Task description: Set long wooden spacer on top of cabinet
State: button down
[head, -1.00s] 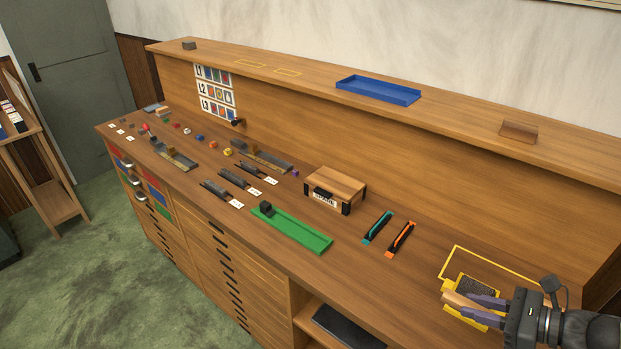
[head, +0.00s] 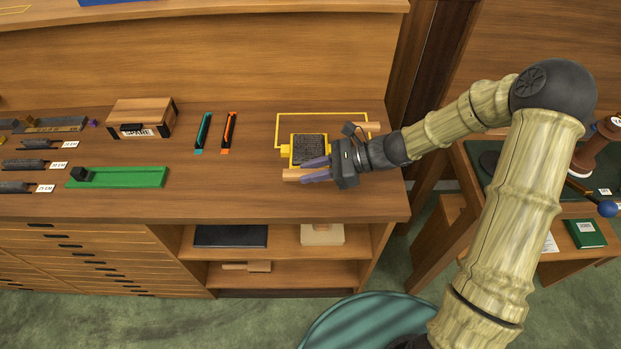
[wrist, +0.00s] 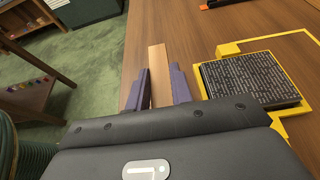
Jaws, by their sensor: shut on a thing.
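My gripper (head: 313,169) is at the right end of the wooden cabinet top (head: 232,188). Its purple fingers are shut on a light wooden spacer (head: 291,175), which sticks out beyond the fingertips. In the wrist view the spacer (wrist: 157,72) lies between the two fingers, pointing away from me. The held spacer is in front of a yellow frame with a dark printed block (head: 308,148). I cannot tell if the spacer touches the surface. Part of it is hidden by the fingers.
Another wooden piece (head: 362,127) lies behind my gripper. Teal (head: 203,132) and orange (head: 229,132) tools, a SPARE box (head: 141,118) and a green tray (head: 120,177) stand to the left. A raised ledge (head: 200,12) runs along the back. Open shelves are below. The front middle is clear.

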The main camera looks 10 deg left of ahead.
aim_at(312, 187)
jog(key=shift+s+f, duration=0.1)
jog(key=shift+f, duration=1.75)
jog(key=shift+f, duration=0.2)
jog(key=c, duration=1.2)
grip_release()
jog(key=shift+c, duration=0.2)
jog(key=shift+r, duration=0.1)
